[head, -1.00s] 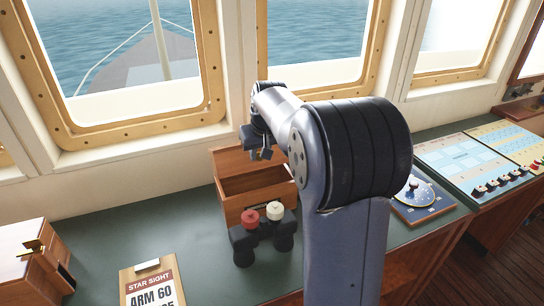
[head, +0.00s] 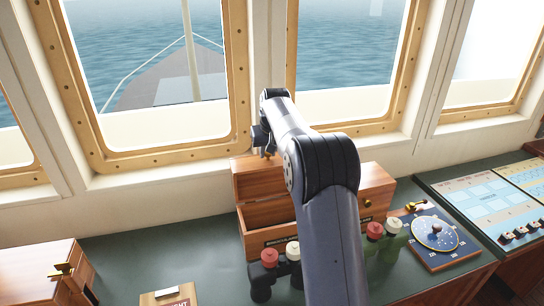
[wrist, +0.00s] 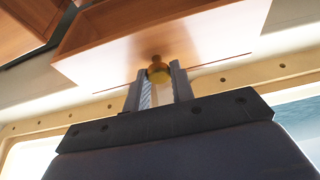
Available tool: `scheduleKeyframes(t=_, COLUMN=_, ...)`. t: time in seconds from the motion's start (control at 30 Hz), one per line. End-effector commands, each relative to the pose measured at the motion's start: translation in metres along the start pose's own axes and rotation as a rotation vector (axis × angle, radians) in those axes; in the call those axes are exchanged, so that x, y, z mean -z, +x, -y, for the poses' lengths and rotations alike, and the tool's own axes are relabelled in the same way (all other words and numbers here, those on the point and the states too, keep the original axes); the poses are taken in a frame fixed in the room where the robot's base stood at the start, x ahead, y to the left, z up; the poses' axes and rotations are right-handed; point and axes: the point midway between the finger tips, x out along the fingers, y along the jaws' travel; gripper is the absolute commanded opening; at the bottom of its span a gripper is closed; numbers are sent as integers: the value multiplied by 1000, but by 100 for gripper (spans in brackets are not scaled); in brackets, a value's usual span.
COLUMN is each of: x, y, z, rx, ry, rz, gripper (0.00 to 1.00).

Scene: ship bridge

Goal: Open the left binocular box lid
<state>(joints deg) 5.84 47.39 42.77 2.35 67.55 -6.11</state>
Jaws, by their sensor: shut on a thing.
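The left binocular box (head: 268,243) is wooden and stands on the green console under the window. Its lid (head: 244,183) is raised at the back, and the box's inside shows. My gripper (head: 266,150) is at the top edge of the raised lid. In the wrist view my gripper (wrist: 158,88) has its fingers on either side of the lid's brass knob (wrist: 158,70), shut on it. The lid's wooden face fills the upper part of that view. My arm hides the right part of the box.
A second wooden box (head: 378,185) with a brass knob is shut at right. A round dial (head: 436,232) is beyond. Another wooden box (head: 35,272) is at far left.

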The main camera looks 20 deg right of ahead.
Motion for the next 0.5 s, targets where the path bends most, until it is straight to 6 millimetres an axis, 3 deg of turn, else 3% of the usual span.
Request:
scheduleKeyframes(t=0.2, x=21, y=14, z=0, rx=-1, ry=0, rz=-8, gripper=0)
scheduleKeyframes(t=0.5, x=32, y=23, z=0, rx=-1, ry=0, rz=-10, gripper=0)
